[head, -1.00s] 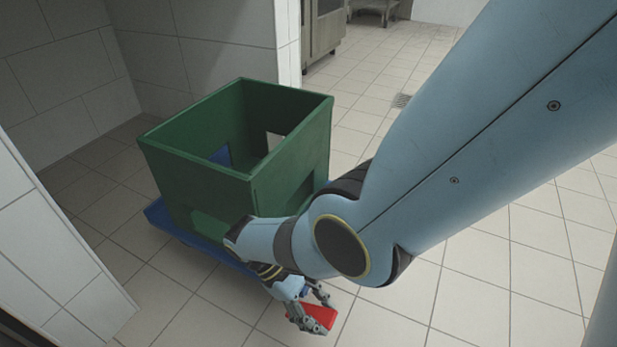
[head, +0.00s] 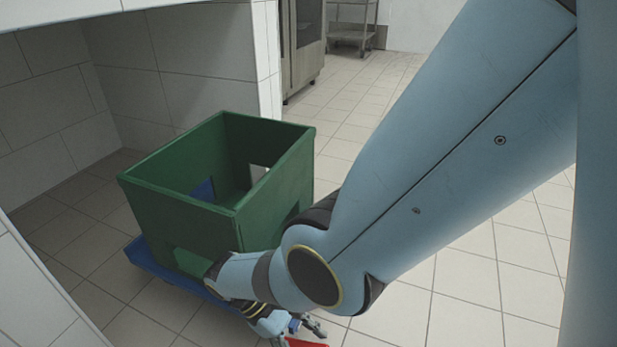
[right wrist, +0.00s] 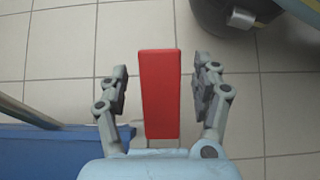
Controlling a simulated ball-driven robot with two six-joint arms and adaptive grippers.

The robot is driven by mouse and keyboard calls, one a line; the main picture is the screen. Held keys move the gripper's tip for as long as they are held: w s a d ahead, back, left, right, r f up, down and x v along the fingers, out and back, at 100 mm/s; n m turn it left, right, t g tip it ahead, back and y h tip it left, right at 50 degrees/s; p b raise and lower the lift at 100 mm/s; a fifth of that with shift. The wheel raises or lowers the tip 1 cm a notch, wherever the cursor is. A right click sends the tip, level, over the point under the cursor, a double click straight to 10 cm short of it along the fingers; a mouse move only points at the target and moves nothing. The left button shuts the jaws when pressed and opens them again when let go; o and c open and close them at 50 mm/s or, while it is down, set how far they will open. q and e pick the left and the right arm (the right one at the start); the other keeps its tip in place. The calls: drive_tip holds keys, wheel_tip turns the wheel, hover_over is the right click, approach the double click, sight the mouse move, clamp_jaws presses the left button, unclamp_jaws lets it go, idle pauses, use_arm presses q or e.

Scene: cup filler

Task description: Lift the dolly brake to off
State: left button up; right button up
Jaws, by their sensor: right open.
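The dolly brake is a red pedal (right wrist: 161,95), upright in the right wrist view between the two fingers of my right gripper (right wrist: 161,88). The fingers are open, with a gap on each side of the red pedal. In the head view only a bit of the red pedal (head: 305,343) shows at the bottom edge, beside my right gripper (head: 298,333). The blue dolly (head: 160,262) carries a green crate (head: 180,208). The dolly's edge (right wrist: 45,150) also shows at lower left in the right wrist view. My left gripper is not in view.
A white tiled wall (head: 190,50) and recess stand behind and left of the crate. A steel cabinet (head: 303,45) and a rack (head: 352,25) stand at the back. Tiled floor (head: 460,290) is clear to the right. A dark rounded body (right wrist: 240,15) shows at upper right in the wrist view.

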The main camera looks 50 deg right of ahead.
drive_tip(key=v, duration=1.2)
